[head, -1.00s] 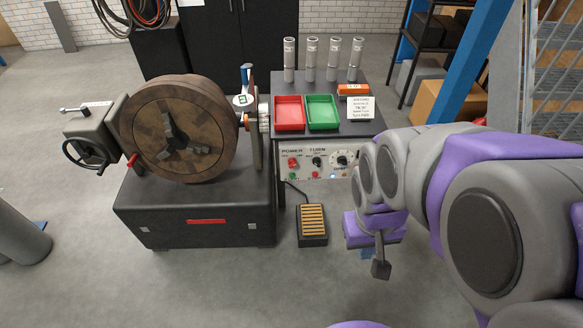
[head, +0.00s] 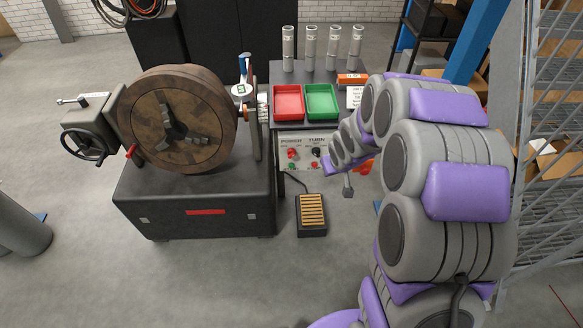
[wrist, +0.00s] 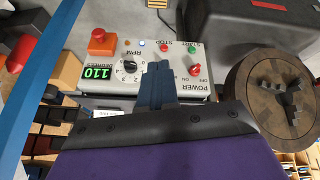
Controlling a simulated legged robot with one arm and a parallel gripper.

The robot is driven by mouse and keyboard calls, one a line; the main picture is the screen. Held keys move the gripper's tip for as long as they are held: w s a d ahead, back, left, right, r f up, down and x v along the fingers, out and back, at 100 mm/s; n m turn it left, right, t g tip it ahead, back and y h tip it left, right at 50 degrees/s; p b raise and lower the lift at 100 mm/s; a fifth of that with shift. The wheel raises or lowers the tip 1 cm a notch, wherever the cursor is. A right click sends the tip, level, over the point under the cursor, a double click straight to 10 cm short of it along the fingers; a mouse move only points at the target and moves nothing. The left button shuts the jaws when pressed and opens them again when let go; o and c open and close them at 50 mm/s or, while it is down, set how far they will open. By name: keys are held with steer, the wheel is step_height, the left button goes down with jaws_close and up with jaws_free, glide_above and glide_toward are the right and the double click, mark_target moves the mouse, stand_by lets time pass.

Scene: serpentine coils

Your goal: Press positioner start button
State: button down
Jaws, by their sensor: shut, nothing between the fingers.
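The control panel (head: 303,151) is a pale box front under the table edge, partly covered by my arm in the head view. In the wrist view the panel (wrist: 112,58) appears upside down. There the green button marked START (wrist: 192,50) sits beside the red STOP button (wrist: 164,47). The red power knob (wrist: 194,69) is close to START. My gripper (wrist: 159,66) is shut and empty, in front of the panel between the RPM knob (wrist: 130,67) and the power knob. Its tips overlap the panel below STOP; the gap to the panel cannot be told.
The positioner (head: 180,120) with its round wooden-looking plate stands left. A foot pedal (head: 312,215) lies on the floor. Red (head: 288,103) and green (head: 321,102) trays sit on the table. An orange box with a red button (wrist: 101,42) is beside the panel. A railing stands right.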

mark_target(292, 166)
steer(key=w+a+f+n+t+y, duration=0.1)
steer(key=w+a+f+t+y, duration=0.3)
steer(key=w+f, duration=0.65)
steer(key=s+a+f+y, duration=0.2)
steer(key=a+f, duration=0.4)
steer(key=f, duration=0.7)
steer(key=shift+s+a+f+n+t+y, duration=0.15)
steer(key=shift+a+f+n+t+y, duration=0.2)
steer(key=shift+y, duration=0.45)
steer(key=w+b, duration=0.1)
steer(key=w, duration=0.8)
stand_by(0.9)
steer(key=shift+w+r, duration=0.1)
steer(key=shift+w, duration=0.2)
